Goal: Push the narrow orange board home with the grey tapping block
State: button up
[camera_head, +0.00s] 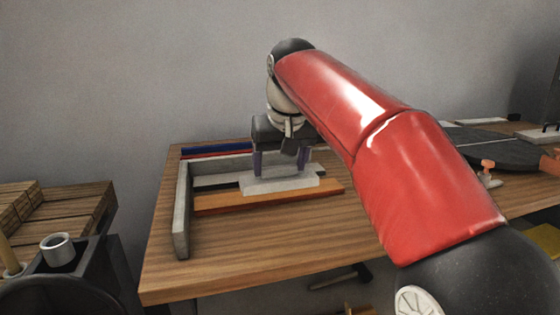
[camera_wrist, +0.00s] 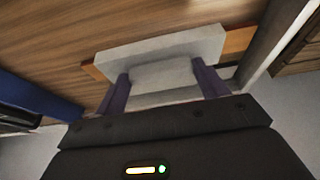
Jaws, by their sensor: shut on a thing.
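My gripper (camera_head: 282,170) has its two purple fingers closed on the raised grip of the grey tapping block (camera_head: 281,186). The block also shows in the wrist view (camera_wrist: 160,48), level and lengthwise along the board. The narrow orange board (camera_head: 265,201) lies on the table, on the near side of the grey frame's back rail. Its ends stick out past the block on both sides in the wrist view (camera_wrist: 238,41). The block hides the board's middle, and I cannot tell whether they touch. The board's left end is close to the frame's left rail (camera_head: 182,212).
The grey back rail (camera_head: 215,163) stands behind the block, with pale and dark strips (camera_head: 215,182) in front of it. Blue and red pieces (camera_head: 217,150) lie behind the rail. A dark round plate (camera_head: 480,147) sits at the right. The table's near part is clear.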

aim_at(280, 190)
jog(key=shift+f+b, duration=2.4)
jog(key=shift+f, duration=0.95)
jog(key=shift+w, duration=0.1)
jog(key=shift+w+a+p, duration=0.2)
jog(key=shift+w+p, duration=0.5)
jog(key=shift+w+a+p, duration=0.2)
jog(key=shift+w+p, duration=0.45)
jog(key=shift+w+a+p, duration=0.2)
jog(key=shift+w+p, duration=0.5)
jog(key=shift+w+a, duration=0.25)
jog(key=shift+w, duration=0.5)
jog(key=shift+s, duration=0.15)
jog(key=shift+s+d, duration=0.2)
jog(key=shift+s, duration=0.25)
jog(key=shift+r+p, duration=0.45)
jog(key=shift+r, duration=3.05)
